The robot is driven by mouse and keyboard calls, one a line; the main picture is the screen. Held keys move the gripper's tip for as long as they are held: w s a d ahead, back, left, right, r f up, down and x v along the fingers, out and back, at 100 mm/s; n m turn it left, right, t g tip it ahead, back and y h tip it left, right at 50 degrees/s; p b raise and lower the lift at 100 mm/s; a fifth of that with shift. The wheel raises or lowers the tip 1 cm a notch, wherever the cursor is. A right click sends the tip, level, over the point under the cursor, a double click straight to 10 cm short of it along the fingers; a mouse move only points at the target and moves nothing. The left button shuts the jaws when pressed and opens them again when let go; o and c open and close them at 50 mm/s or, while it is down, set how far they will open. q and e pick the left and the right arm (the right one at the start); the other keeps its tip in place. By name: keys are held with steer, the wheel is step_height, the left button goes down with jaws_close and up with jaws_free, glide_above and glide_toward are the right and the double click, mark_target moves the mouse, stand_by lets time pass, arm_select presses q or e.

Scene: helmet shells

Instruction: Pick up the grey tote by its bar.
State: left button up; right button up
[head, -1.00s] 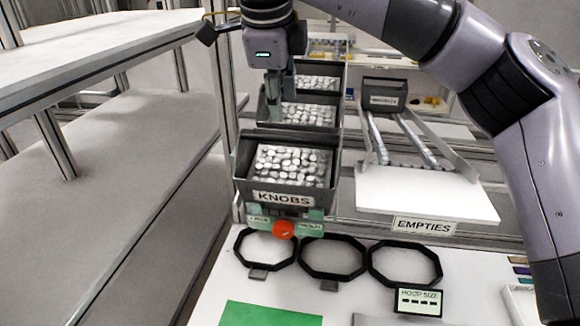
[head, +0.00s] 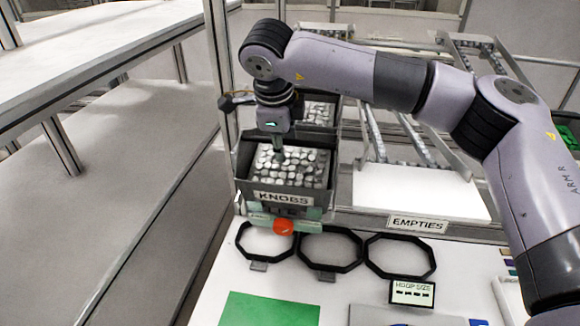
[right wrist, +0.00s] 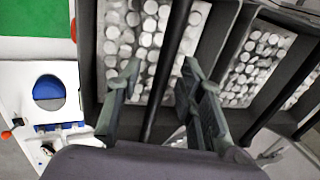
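The grey tote (head: 243,190) labelled KNOBS stands in the front place of the rack and holds many pale round knobs (head: 304,168). In the right wrist view its dark bar (right wrist: 168,70) crosses over the knobs (right wrist: 122,35). My right gripper (head: 279,158) is above the tote, pointing down. In the right wrist view its two fingers (right wrist: 160,68) are apart, with the bar passing between them in the picture. I cannot tell whether they touch it. The left gripper is not in view.
A second tote of knobs (head: 318,112) stands behind. A red knob (head: 284,227) sits at the rack's front edge. The white EMPTIES ramp (head: 420,192) is to the right. Black hoops (head: 331,249) and a green mat (head: 270,309) lie on the table in front.

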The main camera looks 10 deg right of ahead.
steer(key=shift+s+a, duration=0.1)
steer(key=shift+c, duration=0.6)
jaws_close()
steer(key=shift+r, duration=0.1)
